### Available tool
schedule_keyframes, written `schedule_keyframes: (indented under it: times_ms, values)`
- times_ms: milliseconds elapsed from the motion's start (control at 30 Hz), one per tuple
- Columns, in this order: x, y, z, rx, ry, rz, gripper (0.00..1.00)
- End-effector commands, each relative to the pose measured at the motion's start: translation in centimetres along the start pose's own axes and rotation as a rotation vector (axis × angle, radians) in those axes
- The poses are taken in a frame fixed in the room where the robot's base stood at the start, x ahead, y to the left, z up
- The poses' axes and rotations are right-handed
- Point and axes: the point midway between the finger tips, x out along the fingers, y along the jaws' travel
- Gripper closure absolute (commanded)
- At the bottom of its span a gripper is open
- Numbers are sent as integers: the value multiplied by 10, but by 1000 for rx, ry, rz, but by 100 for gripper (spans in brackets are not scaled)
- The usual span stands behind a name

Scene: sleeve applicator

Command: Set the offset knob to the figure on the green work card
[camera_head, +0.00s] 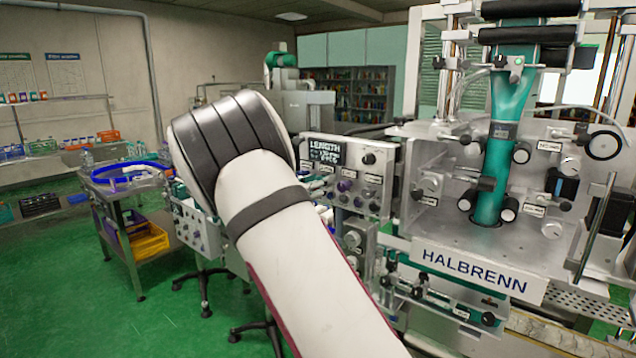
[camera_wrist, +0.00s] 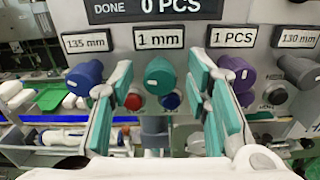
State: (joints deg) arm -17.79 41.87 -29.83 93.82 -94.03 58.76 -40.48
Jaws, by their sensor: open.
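A row of knobs sits on a panel in the wrist view, each under a white figure plate. The teal knob (camera_wrist: 160,76) is under the plate reading 1 mm (camera_wrist: 159,38). My gripper (camera_wrist: 162,88) is open, with its teal-padded fingers left and right of the teal knob; I cannot tell whether they touch it. No knob's name is legible, so none reads as offset. In the head view my arm hides the gripper. A flat green piece (camera_wrist: 62,95) lies at the left in the wrist view; no figure is legible on it, and I cannot tell whether it is the work card.
A blue-purple knob (camera_wrist: 84,78) under 135 mm is left; a purple knob (camera_wrist: 238,74) under 1 PCS and a dark knob (camera_wrist: 298,70) under 130 mm are right. Red (camera_wrist: 133,102) and blue (camera_wrist: 171,101) buttons sit below. The HALBRENN machine (camera_head: 474,272) stands right.

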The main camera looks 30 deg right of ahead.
Motion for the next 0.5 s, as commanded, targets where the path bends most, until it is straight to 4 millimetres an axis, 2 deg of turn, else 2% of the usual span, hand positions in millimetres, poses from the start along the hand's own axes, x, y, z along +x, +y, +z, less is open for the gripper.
schedule_keyframes:
  times_ms: [67,233,267,500]
  values:
    - [0,0,0,0,0,0,59]
    - [0,0,0,0,0,0,97]
    - [0,0,0,0,0,0,100]
    - [-1,0,0,8,0,0,100]
